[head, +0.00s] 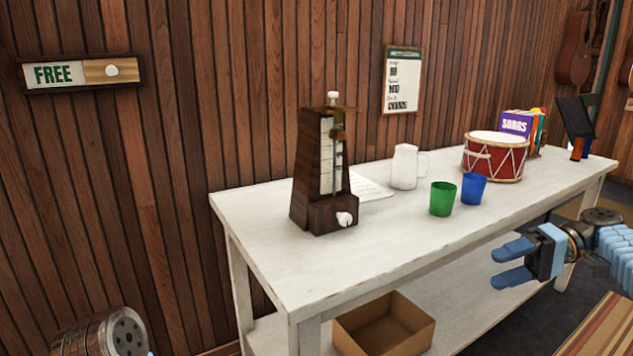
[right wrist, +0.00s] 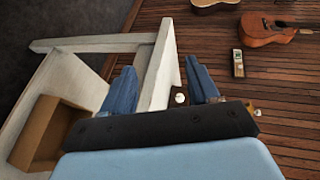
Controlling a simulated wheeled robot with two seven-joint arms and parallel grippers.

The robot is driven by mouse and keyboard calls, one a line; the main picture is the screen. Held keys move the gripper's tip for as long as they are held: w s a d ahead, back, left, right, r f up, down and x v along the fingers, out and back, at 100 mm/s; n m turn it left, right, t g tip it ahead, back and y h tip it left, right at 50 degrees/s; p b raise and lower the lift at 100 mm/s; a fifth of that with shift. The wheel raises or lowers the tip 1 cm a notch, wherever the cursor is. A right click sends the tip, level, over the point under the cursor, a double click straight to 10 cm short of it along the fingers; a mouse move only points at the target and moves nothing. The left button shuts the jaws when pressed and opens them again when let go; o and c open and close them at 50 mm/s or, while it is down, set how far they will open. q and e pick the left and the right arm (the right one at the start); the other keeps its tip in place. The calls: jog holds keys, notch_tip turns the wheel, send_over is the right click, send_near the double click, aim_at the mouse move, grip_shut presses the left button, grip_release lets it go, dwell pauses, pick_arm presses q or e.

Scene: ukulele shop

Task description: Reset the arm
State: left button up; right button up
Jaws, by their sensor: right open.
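My right gripper (head: 510,264) reaches in from the right in the head view, in front of the white table's front edge. Its two blue fingers are apart with nothing between them, and they point left. The right wrist view also shows the open fingers (right wrist: 160,82), with the white table edge behind them. A grey cylindrical part of my left arm (head: 102,335) shows at the bottom left of the head view. My left gripper itself is out of view.
The white table (head: 265,232) holds a metronome (head: 318,175), white pitcher (head: 404,167), green cup (head: 442,198), blue cup (head: 473,189) and red drum (head: 494,158). A cardboard box (head: 384,325) sits on the lower shelf. A FREE sign (head: 54,75) hangs on the wall.

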jog(key=w+a+f+m+t+h, duration=0.1)
jog(key=w+a+f+m, duration=0.15)
jog(key=a+f, duration=0.45)
jog(key=w+a+f+m+h, duration=0.15)
jog(key=w+a+f, duration=0.25)
jog(key=f, duration=0.6)
jog(key=s+a+f+m+h, duration=0.15)
jog(key=a+f, duration=0.25)
jog(key=f, duration=0.4)
jog(key=s+a+f+h, duration=0.15)
jog(key=a+f, duration=0.25)
jog(key=f, duration=0.5)
jog(key=s+a+f+h, duration=0.2)
jog(key=s+f, duration=0.4)
jog(key=f, duration=0.1)
jog(key=s+a+f+h, duration=0.1)
jog(key=s+a+f, duration=0.2)
jog(key=s+f, duration=0.3)
jog(key=s+f+n+t+h, duration=0.1)
jog(key=s+f, duration=0.3)
jog(key=s, duration=0.7)
jog(key=shift+s+n+h, duration=0.3)
jog(key=shift+n+h, duration=0.05)
jog(key=shift+h, duration=0.2)
jog(key=shift+d, duration=0.15)
